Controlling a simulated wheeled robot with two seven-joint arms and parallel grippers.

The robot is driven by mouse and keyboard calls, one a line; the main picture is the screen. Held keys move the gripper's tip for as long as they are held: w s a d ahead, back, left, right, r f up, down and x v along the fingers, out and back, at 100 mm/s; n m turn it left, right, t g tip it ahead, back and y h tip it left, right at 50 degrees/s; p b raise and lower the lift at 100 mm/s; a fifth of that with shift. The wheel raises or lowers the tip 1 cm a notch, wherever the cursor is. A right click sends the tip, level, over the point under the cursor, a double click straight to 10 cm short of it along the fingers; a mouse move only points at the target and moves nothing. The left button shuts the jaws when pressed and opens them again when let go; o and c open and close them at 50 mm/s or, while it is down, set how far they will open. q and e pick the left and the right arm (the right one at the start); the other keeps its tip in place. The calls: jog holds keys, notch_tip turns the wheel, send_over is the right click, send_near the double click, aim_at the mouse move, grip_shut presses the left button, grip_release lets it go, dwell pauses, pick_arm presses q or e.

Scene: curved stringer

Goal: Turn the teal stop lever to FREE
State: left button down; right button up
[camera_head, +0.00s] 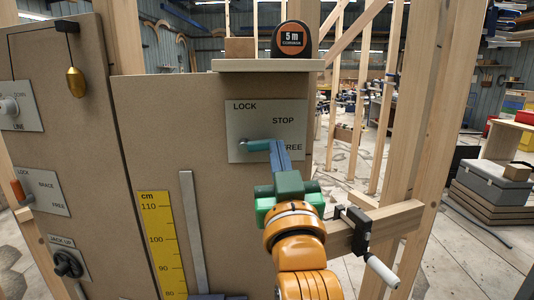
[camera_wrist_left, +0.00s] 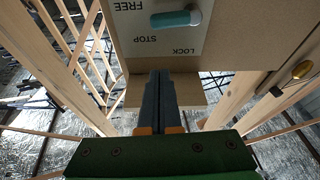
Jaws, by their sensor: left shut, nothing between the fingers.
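The teal stop lever (camera_head: 259,145) sits on a light plate (camera_head: 238,118) marked LOCK, STOP and FREE. Its grey hub is at its left end, and its handle points roughly sideways to the right, between STOP and FREE and closer to FREE. The lever also shows at the top of the upside-down left wrist view (camera_wrist_left: 176,18). My left gripper (camera_head: 277,143) is shut and empty, its dark blue fingers overlapping the lever's right end in the head view. In the left wrist view its tips (camera_wrist_left: 160,73) appear apart from the lever. My right gripper is not in view.
A shelf (camera_head: 268,65) with a tape measure (camera_head: 294,40) and wooden block is above the plate. A clamp with a crank (camera_head: 365,240) is on a beam at the right. Other levers (camera_head: 24,192) are at the left, and a yellow scale (camera_head: 163,245) is below.

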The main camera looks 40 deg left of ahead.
pick_arm(q)
notch_tip(320, 180, up, 4)
jog(key=p, duration=0.5)
send_over(257, 145)
jog(key=s+d, duration=0.1)
jog(key=d, duration=0.2)
jog(key=shift+w+a+n+p, duration=0.3)
jog(key=shift+w+a+n, duration=0.1)
jog(key=shift+a, duration=0.15)
jog(key=f, duration=0.3)
jog(key=shift+d+f, duration=0.15)
jog(key=shift+d, duration=0.05)
jog(key=shift+f, duration=0.5)
